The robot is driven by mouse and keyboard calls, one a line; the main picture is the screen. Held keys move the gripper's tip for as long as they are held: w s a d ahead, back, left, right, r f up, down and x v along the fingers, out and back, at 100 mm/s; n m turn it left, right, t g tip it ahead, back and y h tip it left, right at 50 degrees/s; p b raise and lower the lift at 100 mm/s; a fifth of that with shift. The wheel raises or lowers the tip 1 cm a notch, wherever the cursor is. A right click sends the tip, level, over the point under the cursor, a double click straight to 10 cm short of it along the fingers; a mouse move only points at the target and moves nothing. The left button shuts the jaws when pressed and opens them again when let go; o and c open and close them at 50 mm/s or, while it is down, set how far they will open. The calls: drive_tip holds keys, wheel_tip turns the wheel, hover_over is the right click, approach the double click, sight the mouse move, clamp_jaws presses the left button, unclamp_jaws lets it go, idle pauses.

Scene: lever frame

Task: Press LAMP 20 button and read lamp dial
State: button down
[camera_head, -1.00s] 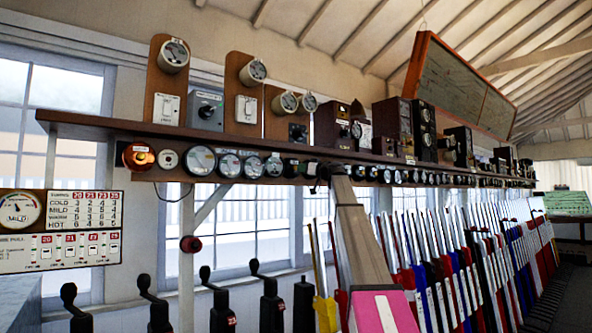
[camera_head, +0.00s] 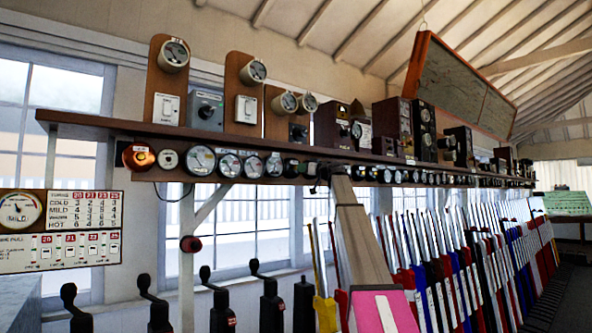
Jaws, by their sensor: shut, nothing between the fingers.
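A white panel (camera_head: 87,232) at the far left carries red-numbered labels. Its lower row starts with a label that reads 20 (camera_head: 46,240), over a white strip. I cannot tell whether this is the LAMP 20 button. A round white dial (camera_head: 17,211) sits at the panel's left end; its lettering and needle are too blurred to read. An orange round lamp-like fitting (camera_head: 138,157) is at the left end under the shelf. Several round gauges hang beside it, one with a clear white face (camera_head: 202,160).
A long wooden shelf (camera_head: 110,121) with switches, gauges and boxes runs back to the right. Black lever handles (camera_head: 221,300) stand along the lower front. Several coloured levers (camera_head: 437,270) fill the lower right. A framed board (camera_head: 462,82) hangs above.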

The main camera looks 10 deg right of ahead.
drive_tip(key=shift+w+a, duration=0.1)
drive_tip(key=shift+w, duration=0.05)
idle(1.3)
drive_tip(key=shift+s, duration=0.25)
drive_tip(key=s+d, duration=0.1)
drive_tip(key=s, duration=0.1)
drive_tip(key=s+d, duration=0.1)
drive_tip(key=s, duration=0.1)
drive_tip(key=shift+d, duration=0.35)
drive_tip(key=v, duration=1.1)
